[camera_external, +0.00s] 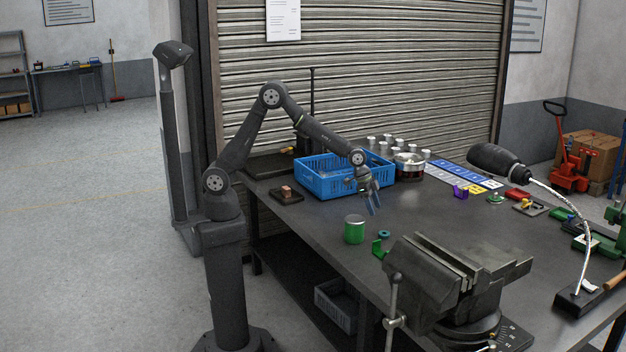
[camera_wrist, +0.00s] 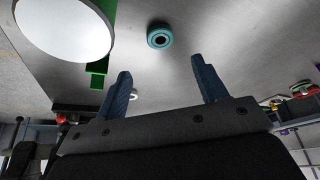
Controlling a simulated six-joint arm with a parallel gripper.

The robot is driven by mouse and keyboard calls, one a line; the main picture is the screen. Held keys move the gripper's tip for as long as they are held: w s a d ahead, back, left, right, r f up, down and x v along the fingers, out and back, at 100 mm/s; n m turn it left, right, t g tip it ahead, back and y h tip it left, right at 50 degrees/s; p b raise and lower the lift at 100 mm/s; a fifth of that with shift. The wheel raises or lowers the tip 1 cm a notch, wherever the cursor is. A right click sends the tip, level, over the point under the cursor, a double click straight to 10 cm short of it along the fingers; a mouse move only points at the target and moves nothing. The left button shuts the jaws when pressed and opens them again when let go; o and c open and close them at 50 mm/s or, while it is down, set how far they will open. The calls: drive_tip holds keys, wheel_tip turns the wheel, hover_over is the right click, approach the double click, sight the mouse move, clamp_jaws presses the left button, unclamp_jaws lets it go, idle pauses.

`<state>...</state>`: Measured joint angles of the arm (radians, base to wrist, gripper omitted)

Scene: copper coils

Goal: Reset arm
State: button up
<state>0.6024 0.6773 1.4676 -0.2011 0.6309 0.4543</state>
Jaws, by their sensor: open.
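My arm stands at the left of the workbench in the external view. My gripper (camera_external: 373,199) hangs over the bench, in front of the blue crate and to the right of and above the green can. In the wrist view its two blue fingers (camera_wrist: 161,85) are spread apart with nothing between them.
The blue crate (camera_external: 318,186) stands behind my gripper. A dark lamp (camera_external: 497,160) overhangs the right. The bench middle is fairly clear.

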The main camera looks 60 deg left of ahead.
drive_tip(key=shift+v, duration=0.75)
drive_tip(key=x, duration=1.2)
drive_tip(key=shift+f, duration=0.3)
wheel_tip(320, 180, up, 3)
drive_tip(key=shift+f, duration=0.15)
drive_tip(key=shift+r, duration=0.4)
drive_tip(key=shift+f, duration=0.15)
